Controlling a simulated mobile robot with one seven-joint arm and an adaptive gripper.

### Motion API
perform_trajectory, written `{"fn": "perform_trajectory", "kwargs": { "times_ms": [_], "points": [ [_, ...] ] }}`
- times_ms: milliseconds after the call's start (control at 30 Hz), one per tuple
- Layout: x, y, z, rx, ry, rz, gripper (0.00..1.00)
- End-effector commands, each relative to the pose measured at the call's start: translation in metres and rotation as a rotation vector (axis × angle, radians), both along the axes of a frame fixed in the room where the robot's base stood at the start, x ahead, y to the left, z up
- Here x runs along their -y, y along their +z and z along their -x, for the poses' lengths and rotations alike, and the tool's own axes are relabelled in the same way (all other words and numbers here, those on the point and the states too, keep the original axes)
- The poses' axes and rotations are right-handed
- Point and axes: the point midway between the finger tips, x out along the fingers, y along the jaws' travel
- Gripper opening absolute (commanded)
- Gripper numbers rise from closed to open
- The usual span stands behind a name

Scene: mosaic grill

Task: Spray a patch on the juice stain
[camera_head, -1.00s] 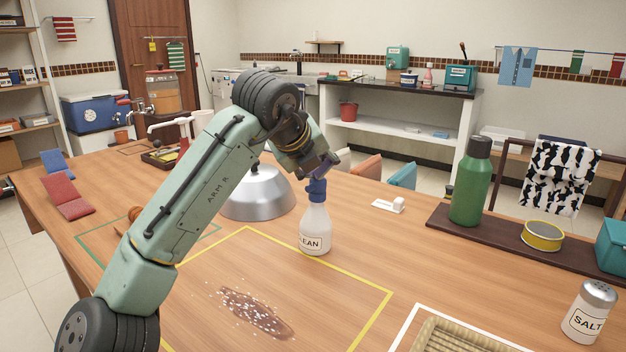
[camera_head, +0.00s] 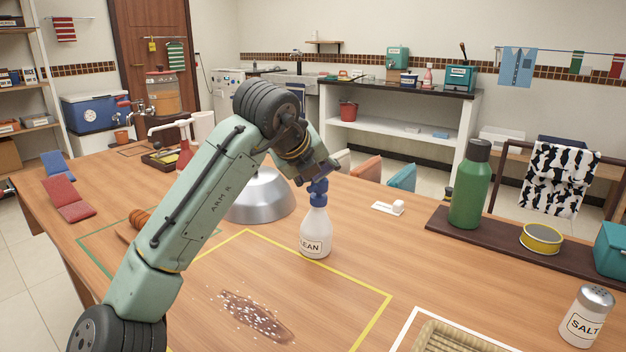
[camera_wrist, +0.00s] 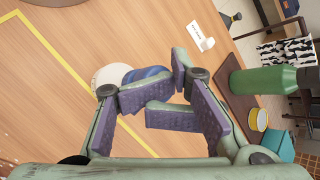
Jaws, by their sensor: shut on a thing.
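A white spray bottle (camera_head: 315,240) with a blue head and a label reading "LEAN" is upright at the far right part of the yellow-outlined area. I cannot tell whether its base touches the table. My gripper (camera_head: 318,174) is shut on the bottle's blue head from above. In the wrist view the blue head (camera_wrist: 147,74) shows at the purple finger pads, with part of the white body behind it. The juice stain (camera_head: 257,316) is a brown patch dotted with white specks, inside the yellow outline (camera_head: 350,275), nearer the camera and left of the bottle.
A silver dome (camera_head: 262,200) stands behind my arm. A green bottle (camera_head: 469,190) and a yellow tin (camera_head: 541,237) stand on a dark board at right. A salt shaker (camera_head: 587,315) and a woven tray (camera_head: 455,338) are at front right. The table between bottle and stain is clear.

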Motion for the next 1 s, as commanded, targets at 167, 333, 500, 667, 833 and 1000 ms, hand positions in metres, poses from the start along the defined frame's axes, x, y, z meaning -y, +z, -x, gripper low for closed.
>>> {"fn": "perform_trajectory", "kwargs": {
  "times_ms": [167, 333, 500, 667, 833, 1000],
  "points": [
    [0.000, 0.003, 0.000, 0.001, 0.000, 0.001, 0.00],
    [0.000, 0.004, 0.000, 0.002, 0.000, 0.000, 0.00],
    [0.000, 0.015, 0.000, 0.004, 0.000, 0.000, 0.00],
    [0.000, 0.032, 0.000, 0.004, 0.000, 0.000, 0.00],
    [0.000, 0.049, 0.000, 0.004, 0.000, 0.000, 0.00],
    [0.000, 0.064, 0.000, 0.003, 0.001, 0.001, 0.00]
  ]
}}
